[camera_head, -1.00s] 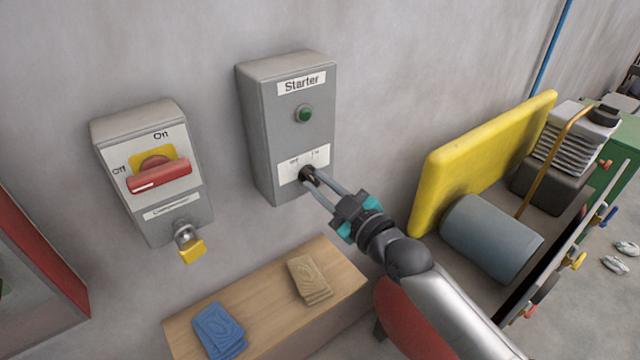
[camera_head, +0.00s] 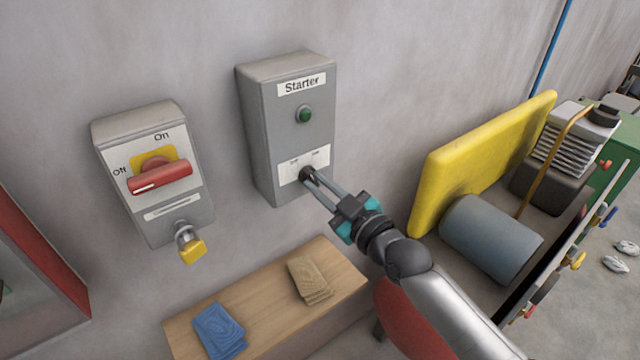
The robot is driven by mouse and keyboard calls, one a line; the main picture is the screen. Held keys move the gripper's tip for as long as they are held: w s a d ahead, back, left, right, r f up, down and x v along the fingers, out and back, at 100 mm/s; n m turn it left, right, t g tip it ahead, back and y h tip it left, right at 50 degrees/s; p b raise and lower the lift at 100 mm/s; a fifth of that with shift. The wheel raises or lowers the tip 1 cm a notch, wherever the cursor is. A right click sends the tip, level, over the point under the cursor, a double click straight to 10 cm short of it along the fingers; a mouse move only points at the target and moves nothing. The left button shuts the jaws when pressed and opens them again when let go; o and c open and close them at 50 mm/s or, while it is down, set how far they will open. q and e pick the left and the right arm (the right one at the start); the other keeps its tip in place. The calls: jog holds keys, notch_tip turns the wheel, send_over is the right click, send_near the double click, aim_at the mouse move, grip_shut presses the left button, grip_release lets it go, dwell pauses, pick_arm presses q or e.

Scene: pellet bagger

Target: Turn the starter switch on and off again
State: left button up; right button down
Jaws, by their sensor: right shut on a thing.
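The starter box (camera_head: 262,125) is a grey box on the wall with a "Starter" label and a green button or lamp (camera_head: 305,114) that looks dark. Its black switch knob (camera_head: 305,174) is low on the front, on a white plate with small marks that I cannot read. My right gripper (camera_head: 314,182) comes in from the lower right and is shut on the switch knob. The fingertips cover much of the knob, so its exact setting is hard to tell. My left gripper is not in view.
A grey isolator box with a red handle (camera_head: 160,178) and a yellow padlock (camera_head: 193,251) is on the wall at left. A wooden shelf (camera_head: 262,310) below holds blue (camera_head: 219,330) and tan cloths (camera_head: 309,279). A yellow panel (camera_head: 478,160) and grey cylinder (camera_head: 490,238) stand at right.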

jog(key=m, duration=0.5)
jog(key=shift+p, duration=0.35)
jog(key=m, duration=0.5)
jog(key=shift+m, duration=0.3)
jog(key=c, duration=0.9)
grip_release()
jog(key=shift+o, duration=0.2)
jog(key=b+v, duration=0.1)
jog(key=v, duration=1.4)
